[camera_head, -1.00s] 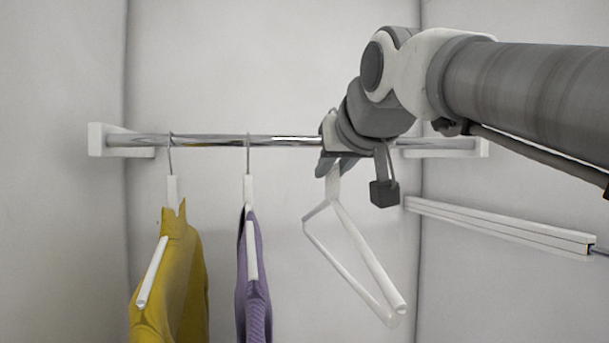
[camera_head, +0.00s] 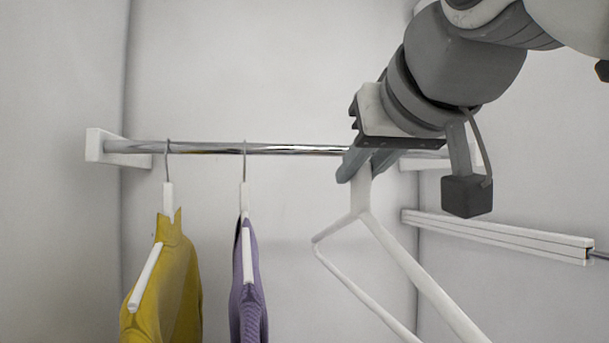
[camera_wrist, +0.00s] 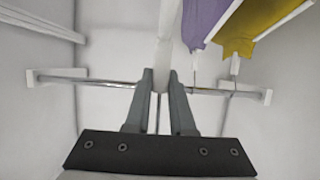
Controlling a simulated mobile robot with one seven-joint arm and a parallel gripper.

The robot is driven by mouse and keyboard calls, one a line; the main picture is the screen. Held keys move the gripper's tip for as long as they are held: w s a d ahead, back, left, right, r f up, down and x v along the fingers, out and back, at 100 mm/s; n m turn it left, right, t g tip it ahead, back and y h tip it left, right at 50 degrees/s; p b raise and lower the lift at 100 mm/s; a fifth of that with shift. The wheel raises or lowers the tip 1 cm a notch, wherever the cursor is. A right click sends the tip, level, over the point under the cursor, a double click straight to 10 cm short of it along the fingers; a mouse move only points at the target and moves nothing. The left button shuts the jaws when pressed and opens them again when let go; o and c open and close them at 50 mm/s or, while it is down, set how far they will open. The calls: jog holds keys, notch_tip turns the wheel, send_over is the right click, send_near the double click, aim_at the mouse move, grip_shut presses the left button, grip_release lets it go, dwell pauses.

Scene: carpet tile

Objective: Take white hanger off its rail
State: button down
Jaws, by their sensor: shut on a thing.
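The white hanger (camera_head: 362,209) is bare and hangs down from my gripper (camera_head: 356,167) in the head view. My gripper is shut on the hanger's neck, just under its hook. The hook itself is hidden behind my gripper in the head view. The hanger looks larger and nearer than the rail (camera_head: 225,148), a shiny metal bar between two white end brackets. In the wrist view the white hanger (camera_wrist: 167,40) runs up from between the two grey fingers of my gripper (camera_wrist: 160,78), and the rail (camera_wrist: 108,84) passes beyond them.
A yellow garment (camera_head: 172,270) and a purple garment (camera_head: 247,290) hang from the rail on white hangers, left of my gripper. A white wall bar (camera_head: 500,236) runs along the right wall. Walls enclose the back and sides.

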jog(key=s+d, duration=0.2)
jog(key=s, duration=1.2)
jog(key=s+d, duration=0.3)
jog(key=s, duration=1.1)
jog(key=shift+d, duration=0.35)
